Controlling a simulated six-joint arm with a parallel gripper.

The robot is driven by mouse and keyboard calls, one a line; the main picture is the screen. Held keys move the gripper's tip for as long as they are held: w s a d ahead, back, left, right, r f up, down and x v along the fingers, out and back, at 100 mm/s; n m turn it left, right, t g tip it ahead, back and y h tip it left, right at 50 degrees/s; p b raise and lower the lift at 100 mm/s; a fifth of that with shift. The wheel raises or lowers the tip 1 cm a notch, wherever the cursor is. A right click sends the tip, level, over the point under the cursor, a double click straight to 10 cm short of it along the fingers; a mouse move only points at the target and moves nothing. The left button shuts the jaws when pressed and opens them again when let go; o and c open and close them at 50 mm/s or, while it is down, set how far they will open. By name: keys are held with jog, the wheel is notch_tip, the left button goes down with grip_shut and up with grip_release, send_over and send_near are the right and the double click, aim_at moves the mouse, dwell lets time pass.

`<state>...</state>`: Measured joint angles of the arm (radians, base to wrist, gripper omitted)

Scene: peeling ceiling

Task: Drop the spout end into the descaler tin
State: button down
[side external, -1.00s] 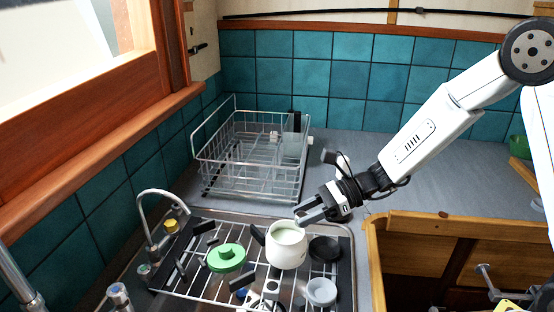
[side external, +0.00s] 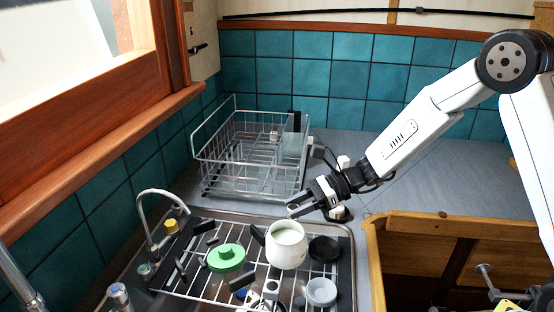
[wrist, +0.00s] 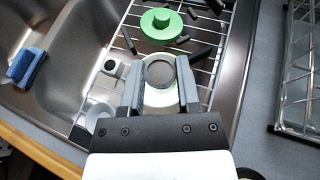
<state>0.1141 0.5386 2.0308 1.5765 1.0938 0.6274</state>
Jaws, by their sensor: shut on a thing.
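In the wrist view my gripper (wrist: 160,80) is shut on a small round grey piece (wrist: 158,72), which I take as the spout end. In the side view that piece is too small to make out clearly. The white round pot (side external: 287,250), seemingly the descaler tin, stands upright on the sink's wire rack with pale green contents and a dark handle. In the wrist view the white pot (wrist: 162,98) shows behind the grey piece and is partly hidden by it and the fingers.
A green lid (side external: 226,257), a black round dish (side external: 325,249) and a grey cup (side external: 321,291) surround the pot on the wire rack (side external: 205,284). A curved tap (side external: 146,215) rises at left. A wire dish basket (side external: 252,160) stands behind. Counter at right is mostly clear.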

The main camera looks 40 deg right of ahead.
jog(key=shift+f, duration=1.9)
jog(key=shift+c, duration=1.2)
grip_release()
jog(key=v, duration=0.7)
jog(key=shift+s+d, duration=0.2)
jog(key=shift+d, duration=0.15)
